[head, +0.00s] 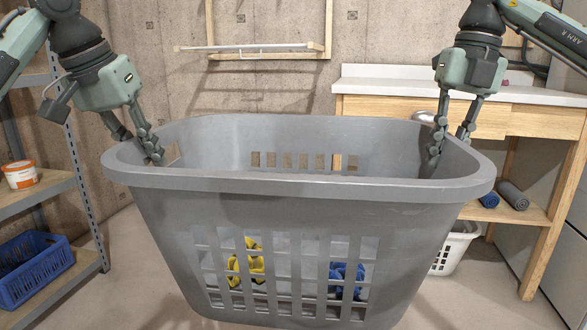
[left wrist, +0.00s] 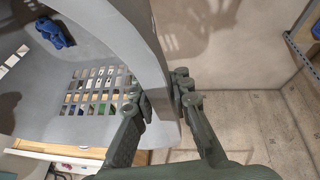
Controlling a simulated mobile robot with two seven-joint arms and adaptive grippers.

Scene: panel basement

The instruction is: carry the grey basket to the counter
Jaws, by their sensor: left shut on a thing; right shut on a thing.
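The grey basket (head: 300,190) hangs in front of me in the head view, upright and close to level, with slotted sides. A yellow cloth and a blue cloth show through its front slots. My left gripper (head: 150,150) is shut on the basket's left rim, one finger inside. The left wrist view shows its fingers (left wrist: 162,100) on both sides of the grey rim. My right gripper (head: 450,150) is shut on the right rim, one finger inside. The counter (head: 400,87) has a white top and wooden front and stands behind the basket at the right.
A metal shelf at the left holds a paint tin (head: 20,175) and a blue crate (head: 35,268). Under the counter are rolled mats (head: 512,196) and a white basket (head: 452,248). A wooden wall rack (head: 265,48) hangs behind. The counter top looks mostly clear.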

